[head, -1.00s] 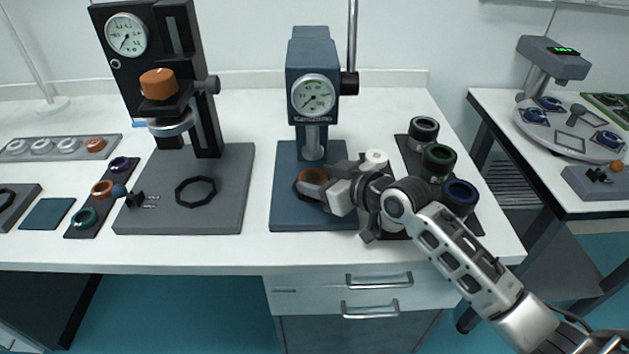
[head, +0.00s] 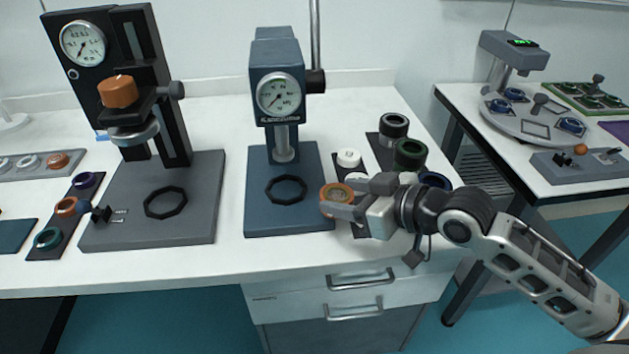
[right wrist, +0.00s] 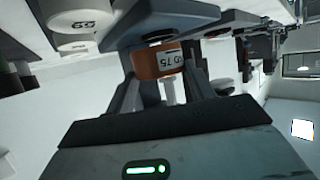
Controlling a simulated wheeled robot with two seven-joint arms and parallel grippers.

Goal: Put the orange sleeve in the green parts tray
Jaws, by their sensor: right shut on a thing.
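The orange sleeve (head: 335,194) is between the fingers of my right gripper (head: 345,200), which is shut on it. The sleeve is just right of the blue press base, above the front of a dark rack. In the right wrist view the sleeve (right wrist: 158,63) shows between the fingers with a white label on it. A green tray (head: 566,98) lies at the back of the right-hand table, far right of my gripper, with several dark round parts on it. My left gripper is not in view.
The blue press (head: 278,90) with a dark ring on its base stands left of my gripper. Black and green-topped cylinders (head: 409,153) stand close behind it. A gap separates the tables. The right table holds a round grey stage (head: 535,120) and a control box (head: 575,165).

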